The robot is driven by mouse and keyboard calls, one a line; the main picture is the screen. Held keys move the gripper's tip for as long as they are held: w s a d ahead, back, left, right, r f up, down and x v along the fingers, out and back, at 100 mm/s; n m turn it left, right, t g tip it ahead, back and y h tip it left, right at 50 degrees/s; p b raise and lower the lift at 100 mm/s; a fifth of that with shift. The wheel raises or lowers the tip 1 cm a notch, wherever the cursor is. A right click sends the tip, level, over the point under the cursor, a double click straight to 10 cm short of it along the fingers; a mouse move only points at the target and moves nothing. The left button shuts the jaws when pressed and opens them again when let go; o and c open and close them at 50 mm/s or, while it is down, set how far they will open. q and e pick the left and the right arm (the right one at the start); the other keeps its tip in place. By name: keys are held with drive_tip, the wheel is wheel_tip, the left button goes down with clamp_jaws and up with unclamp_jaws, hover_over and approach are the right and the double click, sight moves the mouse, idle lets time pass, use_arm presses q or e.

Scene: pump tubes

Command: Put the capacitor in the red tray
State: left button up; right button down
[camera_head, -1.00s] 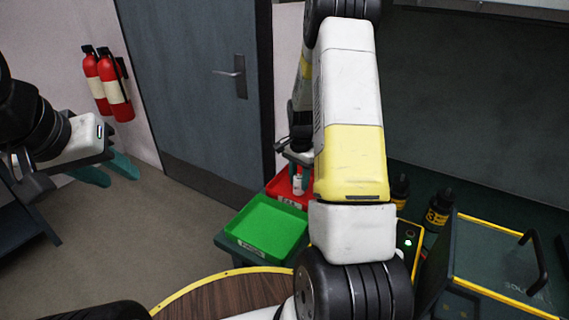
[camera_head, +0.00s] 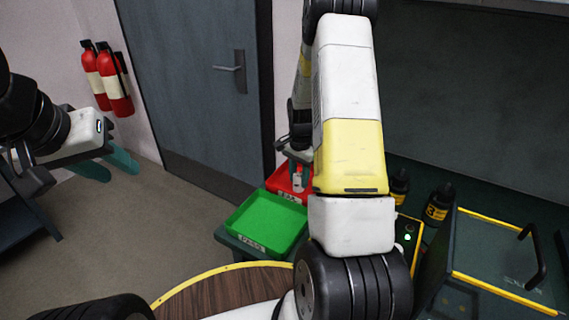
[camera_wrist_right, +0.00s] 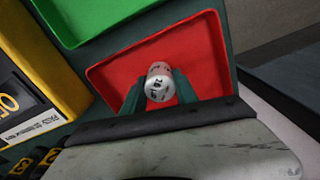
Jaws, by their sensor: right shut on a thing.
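The capacitor (camera_head: 298,182) is a small pale cylinder with dark print. In the right wrist view the capacitor (camera_wrist_right: 159,88) sits between the teal fingers of my right gripper (camera_wrist_right: 159,98), which is shut on it. The red tray (camera_wrist_right: 205,52) lies behind and below the capacitor in that view. I cannot tell whether the capacitor touches the tray floor. In the head view the red tray (camera_head: 274,183) is partly hidden by my right arm, and my right gripper (camera_head: 299,163) is over it. My left gripper (camera_head: 108,168) is open and empty at the left, far from the trays.
A green tray (camera_head: 266,224) stands in front of the red one and looks empty. A yellow-edged device with a green light (camera_head: 407,237) and dark bottles (camera_head: 438,206) stand right of my arm. A round wooden table (camera_head: 222,297) is at the bottom. Fire extinguishers (camera_head: 113,80) hang at the left.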

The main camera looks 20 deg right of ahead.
sight(299, 175)
drive_tip(key=shift+f, duration=0.1)
drive_tip(key=c, duration=0.9)
unclamp_jaws()
drive_tip(key=shift+o, duration=0.2)
wheel_tip(299, 175, up, 8)
drive_tip(key=shift+a+r, duration=0.1)
drive_tip(key=s+a+r+n+t+y, duration=0.1)
drive_tip(key=s+a+r+n+t, duration=0.15)
drive_tip(key=s+r, duration=0.35)
drive_tip(key=s+a+r+n+t, duration=0.1)
drive_tip(key=s+a+r+n, duration=0.25)
drive_tip(key=r, duration=0.45)
drive_tip(key=s+a+r+n+t+y, duration=0.1)
drive_tip(key=s+a+r+n, duration=0.25)
drive_tip(key=s+r, duration=0.3)
drive_tip(key=s+a+r+n+t, duration=0.1)
drive_tip(key=s+a+r+n, duration=0.1)
drive_tip(key=s, duration=0.6)
drive_tip(key=shift+a+r+n+t, duration=0.35)
drive_tip(key=shift+a+n, duration=0.2)
drive_tip(key=shift+a, duration=0.25)
